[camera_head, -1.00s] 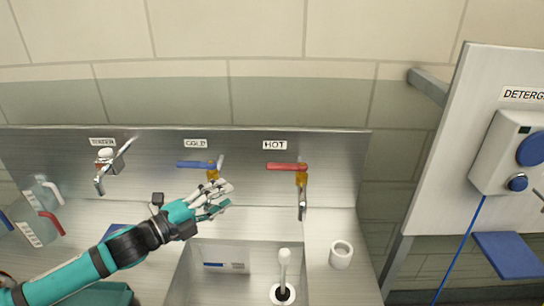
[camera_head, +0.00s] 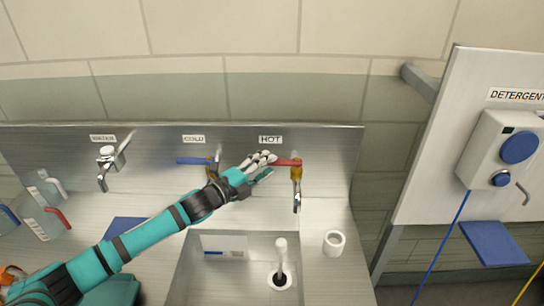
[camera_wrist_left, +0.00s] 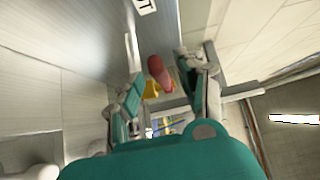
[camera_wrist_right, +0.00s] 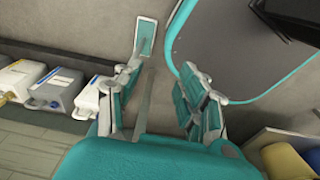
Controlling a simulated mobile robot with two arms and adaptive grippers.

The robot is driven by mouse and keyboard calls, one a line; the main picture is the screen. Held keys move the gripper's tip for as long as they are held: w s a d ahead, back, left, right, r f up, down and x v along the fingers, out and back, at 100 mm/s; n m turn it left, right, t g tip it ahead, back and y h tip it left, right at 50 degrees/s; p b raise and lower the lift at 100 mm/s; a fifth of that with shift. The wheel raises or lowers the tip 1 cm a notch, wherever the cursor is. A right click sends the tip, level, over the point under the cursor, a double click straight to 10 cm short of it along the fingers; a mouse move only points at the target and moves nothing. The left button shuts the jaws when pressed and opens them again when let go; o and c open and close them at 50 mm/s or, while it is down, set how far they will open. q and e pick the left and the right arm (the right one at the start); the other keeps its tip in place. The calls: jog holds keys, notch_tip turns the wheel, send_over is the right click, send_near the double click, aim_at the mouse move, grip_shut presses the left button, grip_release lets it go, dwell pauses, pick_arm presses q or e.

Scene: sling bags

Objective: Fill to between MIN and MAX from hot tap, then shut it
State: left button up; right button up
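The hot tap (camera_head: 296,173) has a brass body, a downward spout and a red lever (camera_head: 287,162) pointing left, under the HOT sign (camera_head: 270,140). My left gripper (camera_head: 262,162) is at the lever's free end. In the left wrist view the red lever (camera_wrist_left: 158,70) shows between its spread fingers (camera_wrist_left: 160,82), which look open around it. The sink basin (camera_head: 190,270) holds an upright white pipe (camera_head: 281,262) in a drain ring. A label with a blue bar (camera_head: 224,247) is on its back wall; marks are unreadable. My right gripper (camera_wrist_right: 150,75) is open and empty, away from the sink.
The cold tap (camera_head: 212,165) with a blue lever stands left of the hot tap, close to my left wrist. A white cup-like ring (camera_head: 334,243) stands right of the basin. Jugs (camera_head: 45,218) are at far left. A detergent dispenser (camera_head: 500,150) hangs at right.

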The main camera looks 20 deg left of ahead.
pick_arm(q)
jog(key=shift+x, duration=1.4)
jog(key=shift+a, duration=0.1)
jog(key=shift+c, duration=0.4)
grip_shut()
